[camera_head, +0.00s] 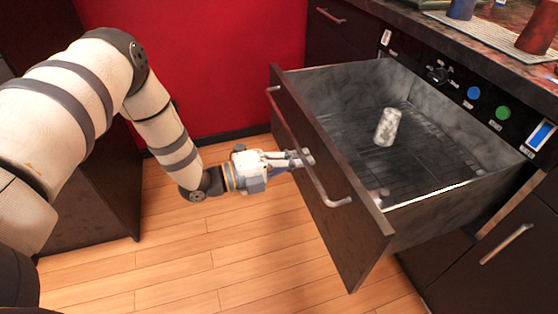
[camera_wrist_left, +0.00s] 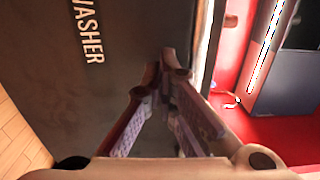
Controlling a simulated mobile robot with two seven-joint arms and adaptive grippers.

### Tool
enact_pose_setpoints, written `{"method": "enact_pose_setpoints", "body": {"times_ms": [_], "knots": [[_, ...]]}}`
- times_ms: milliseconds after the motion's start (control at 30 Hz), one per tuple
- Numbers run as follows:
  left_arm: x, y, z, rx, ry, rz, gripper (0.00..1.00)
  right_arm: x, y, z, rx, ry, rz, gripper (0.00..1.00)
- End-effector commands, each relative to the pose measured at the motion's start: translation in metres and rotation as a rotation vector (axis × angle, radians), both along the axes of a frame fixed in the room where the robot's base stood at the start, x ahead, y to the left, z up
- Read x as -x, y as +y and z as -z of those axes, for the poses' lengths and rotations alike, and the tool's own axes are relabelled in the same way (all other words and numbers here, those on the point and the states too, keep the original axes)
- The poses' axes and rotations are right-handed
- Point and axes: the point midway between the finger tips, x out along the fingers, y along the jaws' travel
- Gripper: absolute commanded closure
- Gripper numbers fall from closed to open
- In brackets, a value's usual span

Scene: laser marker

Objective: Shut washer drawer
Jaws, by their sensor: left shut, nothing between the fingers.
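The washer drawer (camera_head: 340,215) is pulled well out of the dark cabinet, its inside exposed. Its dark front carries a long metal handle (camera_head: 332,196). In the left wrist view the drawer front (camera_wrist_left: 60,80) shows the word WASHER. My left gripper (camera_head: 306,157) is at the outer side of the front, its fingertips overlapping the middle of the handle. In the left wrist view the fingers (camera_wrist_left: 172,75) come together at their tips with nothing held. I cannot tell whether the tips touch the handle or the panel. My right gripper is not in view.
A pale speckled cylinder (camera_head: 387,127) stands tilted inside the drawer. A control panel with a blue button (camera_head: 474,93) and a green button (camera_head: 503,112) is above it. Cups (camera_head: 538,32) stand on the counter. Wooden floor (camera_head: 230,280) in front is clear.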

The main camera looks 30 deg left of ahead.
Motion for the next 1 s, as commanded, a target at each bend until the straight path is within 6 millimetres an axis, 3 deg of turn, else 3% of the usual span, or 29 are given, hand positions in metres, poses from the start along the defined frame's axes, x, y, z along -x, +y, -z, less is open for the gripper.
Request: {"method": "enact_pose_setpoints", "body": {"times_ms": [633, 767, 1000], "knots": [[-0.014, -0.012, 0.001, -0.001, 0.001, 0.002, 1.00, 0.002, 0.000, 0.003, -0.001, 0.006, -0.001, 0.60], [-0.029, -0.024, 0.002, -0.002, 0.001, 0.003, 1.00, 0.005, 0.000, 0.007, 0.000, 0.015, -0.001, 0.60], [-0.076, -0.062, 0.005, -0.002, 0.001, 0.004, 1.00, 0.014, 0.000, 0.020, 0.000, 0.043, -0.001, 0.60]]}}
